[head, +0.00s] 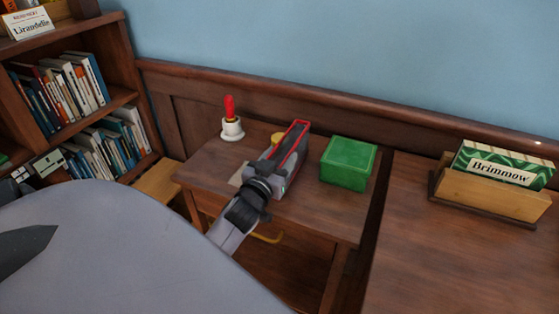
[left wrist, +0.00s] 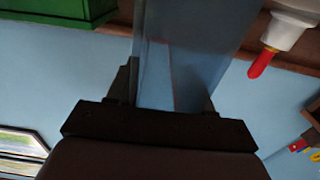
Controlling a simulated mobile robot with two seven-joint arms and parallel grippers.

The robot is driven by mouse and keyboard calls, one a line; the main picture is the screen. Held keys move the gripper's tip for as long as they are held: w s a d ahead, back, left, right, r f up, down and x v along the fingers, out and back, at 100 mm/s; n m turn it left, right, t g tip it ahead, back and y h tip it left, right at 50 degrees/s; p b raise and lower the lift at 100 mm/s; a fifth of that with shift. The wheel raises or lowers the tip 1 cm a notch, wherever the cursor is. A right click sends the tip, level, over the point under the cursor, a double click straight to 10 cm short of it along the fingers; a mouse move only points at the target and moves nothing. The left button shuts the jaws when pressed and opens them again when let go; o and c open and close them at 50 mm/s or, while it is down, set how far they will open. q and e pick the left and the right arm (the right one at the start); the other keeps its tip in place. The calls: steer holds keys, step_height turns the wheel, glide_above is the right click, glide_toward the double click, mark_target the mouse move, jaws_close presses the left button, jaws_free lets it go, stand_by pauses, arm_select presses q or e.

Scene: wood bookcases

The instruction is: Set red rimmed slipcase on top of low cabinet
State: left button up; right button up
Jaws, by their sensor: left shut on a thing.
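The red rimmed slipcase (head: 293,146) is a grey case with a red edge around its upper opening. It is over the top of a low wooden cabinet (head: 325,213), between a red-handled white object and a green box. I cannot tell whether its underside touches the wood. My left gripper (head: 268,180) is shut on the near end of the slipcase. In the left wrist view the slipcase (left wrist: 195,45) shows as a blue-grey slab between the fingers (left wrist: 165,105). My right gripper is not in view.
A green box (head: 347,163) stands close right of the slipcase. The red-handled white object (head: 232,121) stands behind left, and a small yellow thing (head: 277,138) is beside the slipcase. A wooden holder (head: 485,195) with a "Brimmow" box is on the right surface. A bookcase (head: 125,95) stands left.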

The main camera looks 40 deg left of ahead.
arm_select(q)
steer(key=o, duration=1.1)
steer(key=shift+f, duration=0.1)
steer(key=shift+r, duration=0.2)
steer(key=shift+f, duration=0.1)
